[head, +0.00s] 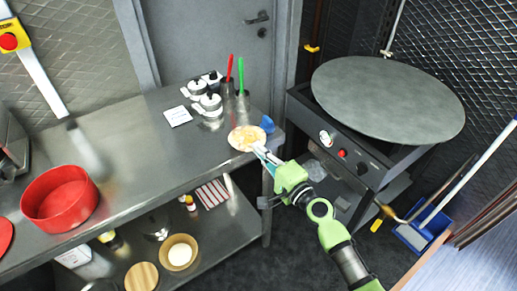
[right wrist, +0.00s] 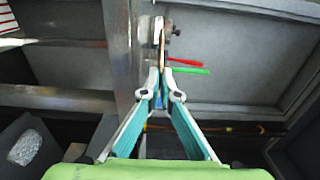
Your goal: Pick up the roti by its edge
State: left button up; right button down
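The roti (head: 246,138) is a round, pale tan flatbread with browned patches, at the right end of the steel counter (head: 150,120) in the head view. My right gripper (head: 262,152) reaches it from the lower right, at its near right edge. In the right wrist view the roti (right wrist: 162,48) shows edge-on as a thin tan strip between the fingertips of my right gripper (right wrist: 161,78), which are closed together on it. I cannot tell whether the roti touches the counter. My left gripper is not in view.
White lidded pots (head: 208,103) and a dark holder with red and green handles (head: 241,98) stand behind the roti. A large grey round plate (head: 388,98) tops the oven at right. A red pan (head: 60,198) is at left. The counter's middle is clear.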

jog(key=s+d+r+p, duration=0.3)
jog(key=s+d+r, duration=0.2)
jog(key=s+d, duration=0.3)
jog(key=s, duration=0.3)
jog(key=shift+w+a, duration=0.1)
